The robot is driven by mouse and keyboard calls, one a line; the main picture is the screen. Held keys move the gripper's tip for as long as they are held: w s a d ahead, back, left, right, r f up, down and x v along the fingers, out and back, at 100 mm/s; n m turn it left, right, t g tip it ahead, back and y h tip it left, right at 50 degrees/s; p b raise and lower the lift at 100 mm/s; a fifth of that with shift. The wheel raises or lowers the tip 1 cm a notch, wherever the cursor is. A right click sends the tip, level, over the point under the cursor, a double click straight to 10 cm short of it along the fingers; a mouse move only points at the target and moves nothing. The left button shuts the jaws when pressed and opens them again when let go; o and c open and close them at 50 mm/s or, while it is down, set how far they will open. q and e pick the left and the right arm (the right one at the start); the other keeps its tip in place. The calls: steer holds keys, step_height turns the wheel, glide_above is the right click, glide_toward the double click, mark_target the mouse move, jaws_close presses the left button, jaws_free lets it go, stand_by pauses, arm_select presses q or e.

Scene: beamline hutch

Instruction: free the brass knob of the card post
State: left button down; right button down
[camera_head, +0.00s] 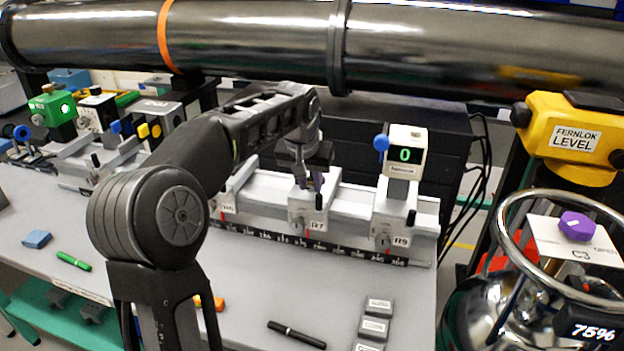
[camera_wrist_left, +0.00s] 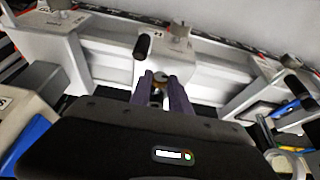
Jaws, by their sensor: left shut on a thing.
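My left gripper (camera_head: 308,182) reaches down over the carrier marked R7 (camera_head: 307,222) on the bench rail. In the left wrist view its two purple fingers (camera_wrist_left: 163,92) are shut on a small brass-coloured knob (camera_wrist_left: 158,88), of which only a little shows between the fingertips. The R7 carrier also shows there (camera_wrist_left: 157,48), with a black handle beside the fingers. In the head view the gripper and wrist hide the knob, and I cannot make out the card post itself. My right gripper is not in view.
The carrier marked R9 (camera_head: 392,222) stands to the right, bearing a box with a green 0 display (camera_head: 405,150) and a blue knob (camera_head: 381,143). A large dark pipe (camera_head: 450,45) crosses above. A black pen (camera_head: 297,334) and grey blocks (camera_head: 376,325) lie in front.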

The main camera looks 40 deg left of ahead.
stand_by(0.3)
arm_select(q)
steer(key=c, duration=1.5)
jaws_free()
steer(key=shift+r, duration=0.1)
steer(key=a+v, duration=0.1)
steer(key=v, duration=0.6)
steer(key=shift+s+d+r, duration=0.25)
steer(key=shift+d, duration=0.2)
